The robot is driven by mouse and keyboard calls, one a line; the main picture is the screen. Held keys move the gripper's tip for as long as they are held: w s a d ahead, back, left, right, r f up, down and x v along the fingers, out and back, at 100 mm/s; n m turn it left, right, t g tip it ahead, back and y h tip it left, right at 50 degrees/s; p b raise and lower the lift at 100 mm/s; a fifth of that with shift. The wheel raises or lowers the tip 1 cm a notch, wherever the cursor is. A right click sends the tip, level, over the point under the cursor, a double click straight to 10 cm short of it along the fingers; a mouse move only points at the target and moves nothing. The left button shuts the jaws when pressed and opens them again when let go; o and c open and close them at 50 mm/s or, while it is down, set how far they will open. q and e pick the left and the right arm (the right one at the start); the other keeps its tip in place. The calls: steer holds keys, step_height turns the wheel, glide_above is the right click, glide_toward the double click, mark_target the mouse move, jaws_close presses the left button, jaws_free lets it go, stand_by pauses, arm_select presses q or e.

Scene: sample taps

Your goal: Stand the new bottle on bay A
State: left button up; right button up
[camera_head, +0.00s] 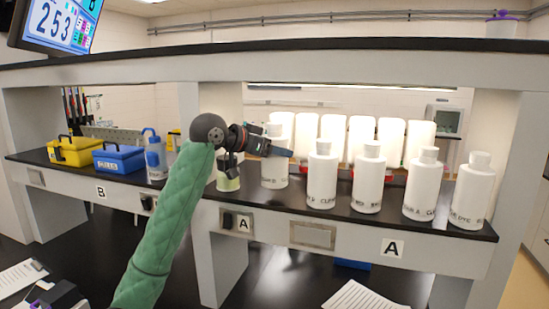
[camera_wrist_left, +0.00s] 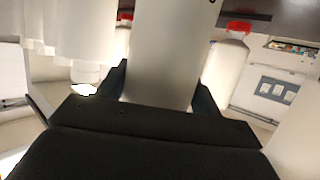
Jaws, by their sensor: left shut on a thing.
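My left gripper (camera_head: 280,148) reaches in over the shelf marked A and is shut on a white bottle (camera_head: 274,175). The bottle is upright, at the left end of a row of similar white bottles. Its base is at the level of the shelf top; I cannot tell whether it touches. In the left wrist view the white bottle (camera_wrist_left: 172,50) fills the space between the fingers (camera_wrist_left: 160,95). Bay A's black shelf (camera_head: 395,219) carries A labels (camera_head: 391,248) on its front. My right gripper is not in view.
Several white bottles with black print, such as this one (camera_head: 322,175), stand close on the right. More bottles stand behind. A small greenish jar (camera_head: 228,182) is just left of the held bottle. A wash bottle (camera_head: 156,160), blue box (camera_head: 119,160) and yellow box (camera_head: 75,152) stand on bay B.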

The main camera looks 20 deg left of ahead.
mark_target(274, 160)
arm_select(q)
step_height(274, 160, down, 2)
steer(key=shift+w+f+p, duration=0.1)
steer(key=shift+f+p, duration=0.1)
steer(key=shift+p, duration=0.4)
steer(key=shift+f, duration=0.3)
steer(key=shift+f, duration=0.2)
steer(key=o, duration=1.6)
steer(key=shift+r, duration=0.1)
